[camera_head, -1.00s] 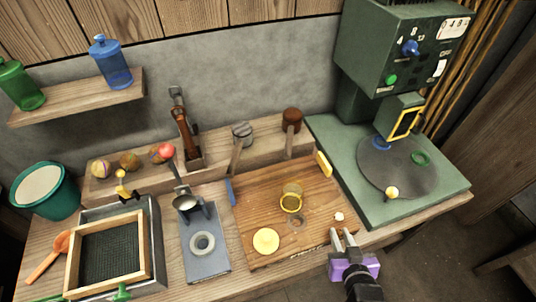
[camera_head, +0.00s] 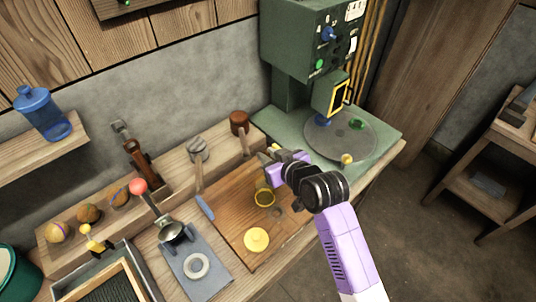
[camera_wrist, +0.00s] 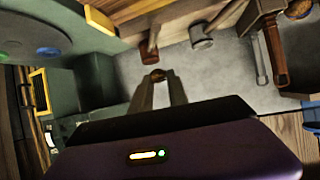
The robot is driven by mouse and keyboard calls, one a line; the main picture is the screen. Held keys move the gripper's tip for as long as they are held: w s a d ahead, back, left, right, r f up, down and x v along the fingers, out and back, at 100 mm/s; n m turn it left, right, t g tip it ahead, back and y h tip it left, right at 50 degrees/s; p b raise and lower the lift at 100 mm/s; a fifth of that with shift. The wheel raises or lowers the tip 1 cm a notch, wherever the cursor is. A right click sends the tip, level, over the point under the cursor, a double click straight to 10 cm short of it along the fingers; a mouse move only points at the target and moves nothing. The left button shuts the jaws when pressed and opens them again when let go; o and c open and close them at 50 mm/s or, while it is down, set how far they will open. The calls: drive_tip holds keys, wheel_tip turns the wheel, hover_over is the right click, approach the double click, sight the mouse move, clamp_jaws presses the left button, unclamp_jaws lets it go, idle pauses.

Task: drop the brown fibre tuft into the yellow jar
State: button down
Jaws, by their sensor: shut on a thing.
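The yellow jar (camera_head: 264,199), see-through with a yellow rim, stands on the wooden board. My gripper (camera_head: 267,157) is over the back part of the board, just above and behind the jar in the head view, and partly overlaps it. In the wrist view my gripper (camera_wrist: 157,82) is shut on a small brown tuft (camera_wrist: 157,74) between its fingertips. In the head view the tuft is too small or hidden to make out. The jar is not seen in the wrist view.
A yellow disc (camera_head: 256,240) lies on the wooden board (camera_head: 228,222) in front of the jar. The green machine (camera_head: 350,135) stands to the right. Mallets (camera_head: 239,124) stand in the rack behind. A grey plate with a ring (camera_head: 196,265) is to the left.

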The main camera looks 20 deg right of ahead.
wheel_tip(320, 180, down, 5)
drive_tip(key=b, duration=0.3)
drive_tip(key=shift+d+r, duration=0.1)
drive_tip(key=shift+r, duration=0.05)
drive_tip(key=c, duration=1.2)
unclamp_jaws()
drive_tip(key=b+v, duration=0.1)
drive_tip(key=v, duration=0.6)
drive_tip(key=shift+s+r, duration=0.2)
drive_tip(key=shift+s, duration=0.15)
